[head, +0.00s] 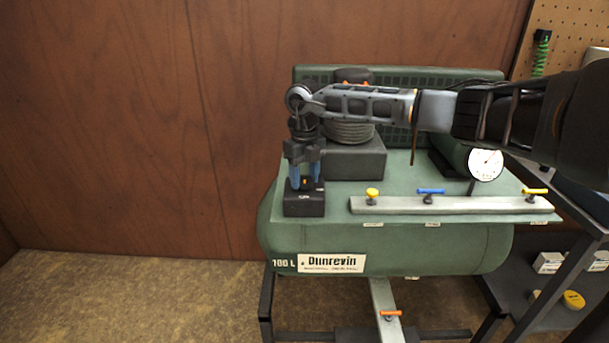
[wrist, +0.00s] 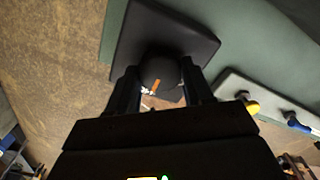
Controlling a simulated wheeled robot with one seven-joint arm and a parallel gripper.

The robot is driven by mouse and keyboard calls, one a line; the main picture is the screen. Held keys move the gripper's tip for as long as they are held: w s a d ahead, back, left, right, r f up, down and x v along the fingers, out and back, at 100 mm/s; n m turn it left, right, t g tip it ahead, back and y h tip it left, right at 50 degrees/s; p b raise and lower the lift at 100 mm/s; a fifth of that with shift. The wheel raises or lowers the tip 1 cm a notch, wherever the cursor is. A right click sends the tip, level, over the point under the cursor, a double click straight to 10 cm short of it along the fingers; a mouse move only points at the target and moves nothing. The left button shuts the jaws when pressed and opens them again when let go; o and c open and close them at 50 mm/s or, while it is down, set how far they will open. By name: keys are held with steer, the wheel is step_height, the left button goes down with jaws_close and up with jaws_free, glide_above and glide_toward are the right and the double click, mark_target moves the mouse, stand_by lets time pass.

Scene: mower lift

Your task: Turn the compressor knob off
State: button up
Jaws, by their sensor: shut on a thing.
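The compressor is a green tank (head: 420,248) with a "100 L Dunrevin" label, on a dark stand. A black switch box (head: 304,204) sits at the left end of its top plate. A round dark knob with an orange mark (wrist: 157,80) stands on the box in the wrist view. My gripper (head: 305,180) points down over the box, its blue-tipped fingers on either side of the knob. In the wrist view my gripper (wrist: 160,88) is shut on the knob, with the orange mark visible between the fingers. The fingers hide the knob's sides.
A manifold bar (head: 455,205) with a yellow knob (head: 372,193), a blue lever (head: 430,191) and another yellow lever (head: 535,191) lies right of the box. A white gauge (head: 486,165) stands behind it. An orange-handled valve (head: 391,314) is below the tank. The floor at left is clear.

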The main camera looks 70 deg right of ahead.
mark_target(304, 179)
stand_by(0.4)
steer(key=o, duration=1)
step_height(304, 179, up, 8)
steer(key=shift+f+b, duration=0.1)
steer(key=shift+b, duration=0.35)
